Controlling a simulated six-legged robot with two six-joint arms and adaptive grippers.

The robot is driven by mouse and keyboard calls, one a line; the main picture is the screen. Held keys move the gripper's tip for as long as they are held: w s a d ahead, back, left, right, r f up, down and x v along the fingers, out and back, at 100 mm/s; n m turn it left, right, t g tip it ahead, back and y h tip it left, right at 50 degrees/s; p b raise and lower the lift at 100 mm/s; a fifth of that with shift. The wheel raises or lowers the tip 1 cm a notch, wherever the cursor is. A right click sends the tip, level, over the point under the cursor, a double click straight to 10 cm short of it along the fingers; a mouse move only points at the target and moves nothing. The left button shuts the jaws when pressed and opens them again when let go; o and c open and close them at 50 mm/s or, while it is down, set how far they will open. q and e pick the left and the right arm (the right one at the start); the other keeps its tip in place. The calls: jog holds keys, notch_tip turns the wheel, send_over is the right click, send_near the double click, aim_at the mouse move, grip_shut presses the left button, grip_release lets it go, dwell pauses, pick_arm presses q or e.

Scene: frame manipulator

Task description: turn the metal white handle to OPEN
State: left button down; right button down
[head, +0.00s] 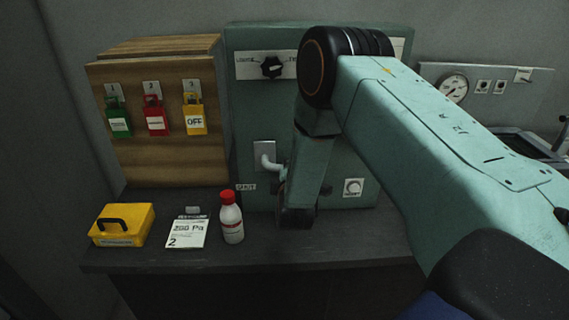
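The white metal handle (270,163) is on a plate on the front of the green-grey cabinet (240,120). It bends from the plate down and to the right, and its far end is close to my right arm. A small label (246,187) sits below it, too small to read surely. My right gripper (297,212) is low in front of the cabinet, just right of and below the handle. The arm hides most of its fingers, so I cannot tell whether they touch the handle or are open. My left gripper is out of view.
A black knob (272,67) is above the handle. A red-capped white bottle (231,217), a paper card (187,232) and a yellow box (122,224) stand left on the dark table (160,260). A wooden box (160,75) with padlocks is behind. A gauge (454,88) is right.

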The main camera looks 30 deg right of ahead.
jog(key=shift+r+n+h+p, duration=0.3)
jog(key=shift+r+n+p, duration=0.15)
jog(key=shift+r+n, duration=0.05)
jog(key=shift+w+r, duration=0.1)
jog(key=shift+w, duration=0.05)
